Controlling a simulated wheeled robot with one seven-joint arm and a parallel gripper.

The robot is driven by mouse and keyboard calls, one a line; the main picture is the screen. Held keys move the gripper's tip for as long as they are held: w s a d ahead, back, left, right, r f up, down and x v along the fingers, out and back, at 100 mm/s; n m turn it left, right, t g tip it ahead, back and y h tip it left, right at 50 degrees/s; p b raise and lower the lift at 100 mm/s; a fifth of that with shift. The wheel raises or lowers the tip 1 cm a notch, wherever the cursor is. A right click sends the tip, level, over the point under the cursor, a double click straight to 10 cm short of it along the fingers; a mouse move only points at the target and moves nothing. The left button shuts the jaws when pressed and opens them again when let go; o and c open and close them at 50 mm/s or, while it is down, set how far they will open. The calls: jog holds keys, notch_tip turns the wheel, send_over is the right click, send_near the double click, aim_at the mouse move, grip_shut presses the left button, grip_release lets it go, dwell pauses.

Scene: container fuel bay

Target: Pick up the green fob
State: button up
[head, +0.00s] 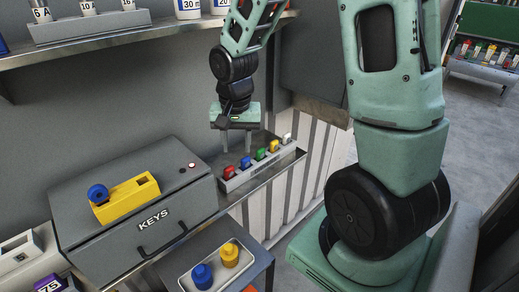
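The green fob (260,154) stands in a grey rack (262,167) on the shelf, between a blue fob (246,163) and a yellow fob (274,146). A red fob (229,172) is at the rack's left end and a white fob (287,139) at its right end. My gripper (236,150) points down near the rack, up and to the left of the green fob in the picture. Its two fingers are apart with nothing seen between them. How far they are above or behind the rack I cannot tell.
An upper shelf (130,37) holds labelled containers.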

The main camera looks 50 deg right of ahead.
aim_at(260, 149)
jog(key=w+d+f+m+p, duration=0.1)
jog(key=w+d+f+m, duration=0.1)
jog(key=d+m, duration=0.8)
jog(key=shift+g, duration=0.4)
jog(key=shift+w+d+f+p, duration=0.15)
jog(key=shift+d+f+p, duration=0.3)
jog(key=shift+f, duration=0.8)
jog(key=shift+w+d+f+p, duration=0.2)
jog(key=shift+f+p, duration=0.35)
jog(key=shift+f, duration=0.65)
jog(key=shift+w+d+f+p, duration=0.1)
jog(key=shift+d+f+p, duration=0.35)
jog(key=shift+f, duration=0.8)
jog(key=shift+a, duration=0.15)
grip_shut()
